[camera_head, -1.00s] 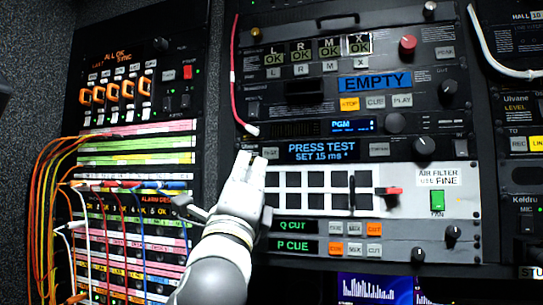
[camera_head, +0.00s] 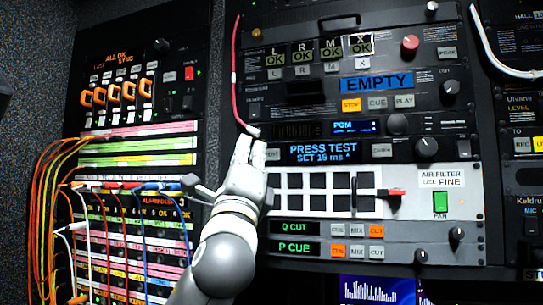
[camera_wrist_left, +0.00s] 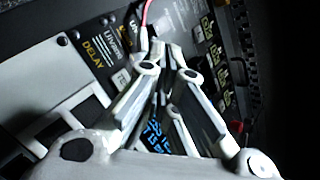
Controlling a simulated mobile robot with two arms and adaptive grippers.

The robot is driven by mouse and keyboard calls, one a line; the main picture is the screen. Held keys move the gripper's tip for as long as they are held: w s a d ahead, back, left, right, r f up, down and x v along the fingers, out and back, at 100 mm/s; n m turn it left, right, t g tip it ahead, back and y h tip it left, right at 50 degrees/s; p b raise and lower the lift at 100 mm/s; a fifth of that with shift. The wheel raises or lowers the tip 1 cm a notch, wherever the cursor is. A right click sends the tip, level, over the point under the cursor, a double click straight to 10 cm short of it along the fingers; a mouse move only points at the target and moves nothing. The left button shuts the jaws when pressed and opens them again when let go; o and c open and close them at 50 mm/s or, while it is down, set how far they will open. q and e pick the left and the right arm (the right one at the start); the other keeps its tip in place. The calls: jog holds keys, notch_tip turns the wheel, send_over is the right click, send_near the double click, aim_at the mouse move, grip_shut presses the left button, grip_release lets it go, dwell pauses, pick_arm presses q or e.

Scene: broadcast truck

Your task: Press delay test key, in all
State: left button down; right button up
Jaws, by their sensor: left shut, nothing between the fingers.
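The delay unit's display (camera_head: 322,153) reads "PRESS TEST, SET 15 ms". The small grey test key (camera_head: 273,153) is just left of it, partly covered by my left gripper (camera_head: 250,142). In the wrist view a key with the letters "TE" (camera_wrist_left: 122,78) shows beside the yellow "DELAY" label (camera_wrist_left: 93,52), left of the fingers. My left gripper is shut and empty, its fingertips at the delay unit's left end by the red cable's white plug (camera_head: 253,131). I cannot tell whether they touch the panel. My right gripper is not in view.
A red cable (camera_head: 234,80) hangs down to the plug close to my fingers. A patch bay (camera_head: 140,190) with several coloured cords stands left of my arm.

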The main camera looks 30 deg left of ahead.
pick_arm(q)
jog(key=shift+w+a, duration=0.25)
jog(key=shift+w, duration=0.85)
jog(key=shift+w+a, duration=0.2)
jog(key=shift+w, duration=0.85)
jog(key=shift+w+a+p, duration=0.1)
jog(key=shift+w+p, duration=0.25)
jog(key=shift+w, duration=0.05)
jog(key=shift+w+a, duration=0.1)
jog(key=shift+w, duration=0.2)
dwell(0.3)
jog(key=shift+s, duration=0.7)
jog(key=s, duration=0.1)
jog(key=s+d, duration=0.1)
jog(key=s, duration=0.3)
jog(key=shift+d, duration=0.25)
